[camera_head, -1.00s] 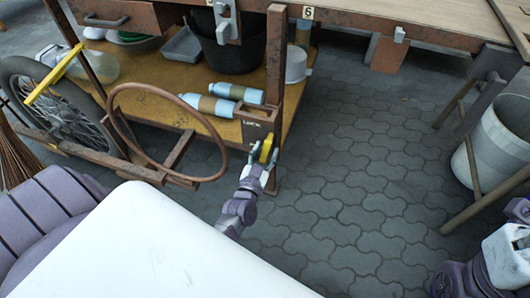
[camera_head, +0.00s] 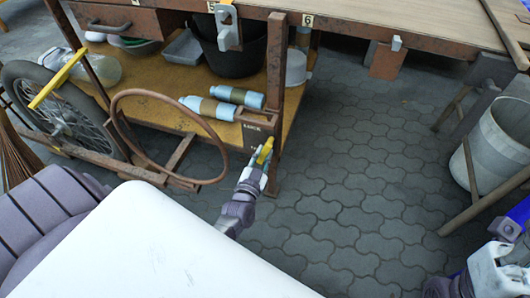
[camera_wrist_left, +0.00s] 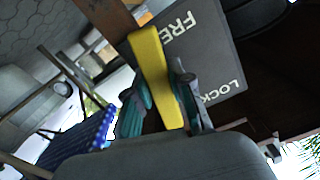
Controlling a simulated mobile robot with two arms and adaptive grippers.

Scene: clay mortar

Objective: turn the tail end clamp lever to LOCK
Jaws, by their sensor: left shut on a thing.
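The yellow clamp lever (camera_head: 264,151) is on the rusty upright at the tail end of the bench, beside a dark plate (camera_head: 254,134) with lettering. In the left wrist view the lever (camera_wrist_left: 153,70) crosses the plate (camera_wrist_left: 208,50), close to the word FREE; LOCK is at the plate's other end, away from the lever. My left gripper (camera_head: 260,170) is shut on the lever, its fingers (camera_wrist_left: 160,104) on both sides of it. My right arm's end (camera_head: 506,232) shows at the lower right edge; its fingers are not clear.
A rusty ring (camera_head: 168,137) and a spoked wheel (camera_head: 62,112) stand left of the lever. Blue bottles (camera_head: 240,96) lie on the lower shelf (camera_head: 150,98). A grey bucket (camera_head: 500,145) stands right. The paved floor (camera_head: 360,180) between is open.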

